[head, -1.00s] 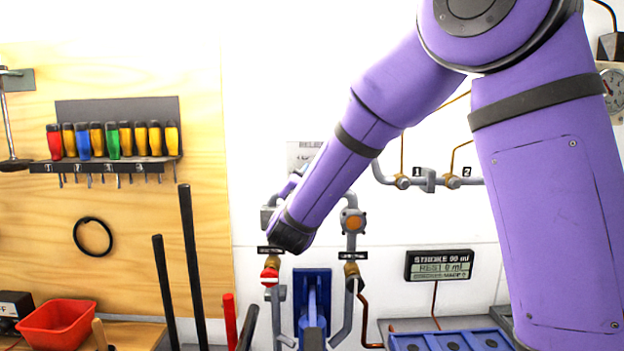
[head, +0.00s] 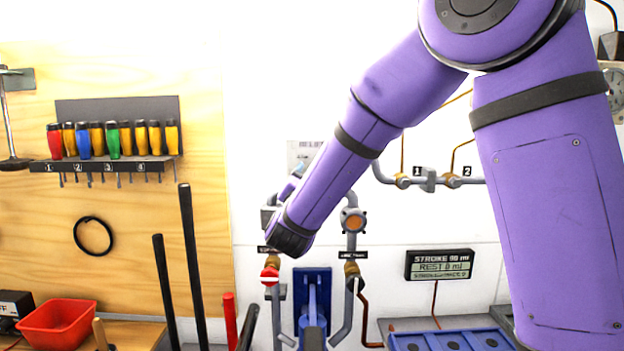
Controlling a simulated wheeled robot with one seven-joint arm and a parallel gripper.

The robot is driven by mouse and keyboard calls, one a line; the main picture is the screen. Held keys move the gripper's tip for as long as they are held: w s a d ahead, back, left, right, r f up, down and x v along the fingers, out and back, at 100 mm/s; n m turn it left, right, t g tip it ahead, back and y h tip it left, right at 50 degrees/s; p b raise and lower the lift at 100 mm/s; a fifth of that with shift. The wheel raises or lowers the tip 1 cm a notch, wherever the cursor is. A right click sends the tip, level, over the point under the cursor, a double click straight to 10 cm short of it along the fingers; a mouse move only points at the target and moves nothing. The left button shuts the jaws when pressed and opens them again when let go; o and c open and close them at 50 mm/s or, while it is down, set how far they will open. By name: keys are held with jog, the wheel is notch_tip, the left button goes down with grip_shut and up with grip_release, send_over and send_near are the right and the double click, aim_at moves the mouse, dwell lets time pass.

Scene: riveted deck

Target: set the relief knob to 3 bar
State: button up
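A pale grey panel (head: 302,150) on the white wall is partly covered by my purple arm. Small markings show on it, but I cannot read them now. The relief knob cannot be made out; my forearm and wrist cover the area beside and below this panel. My gripper is hidden behind my own arm, so its fingers and any contact with a knob do not show.
Grey pipes carry an orange-faced fitting (head: 353,222) and a red-and-white fitting (head: 270,276). A blue bracket (head: 312,295) stands between them. A gauge (head: 613,88) is cut off at right. Black bars (head: 190,260) stand at left.

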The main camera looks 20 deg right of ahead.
jog(key=v, duration=1)
jog(key=shift+d, duration=0.1)
jog(key=s+d+m+g+h, duration=0.1)
jog(key=s+d+m+g, duration=1.3)
jog(key=d, duration=0.4)
jog(key=s+a+m+y, duration=0.2)
jog(key=s+m+y, duration=0.2)
jog(key=s+y, duration=0.2)
jog(key=s+a+f+m+y, duration=0.1)
jog(key=s+a+m+y, duration=0.2)
jog(key=s+y, duration=0.3)
jog(key=shift+s+a+m+t, duration=0.25)
jog(key=shift+s+m+t, duration=0.15)
jog(key=shift+s+m, duration=0.5)
jog(key=shift+o, duration=0.2)
jog(key=shift+f, duration=0.1)
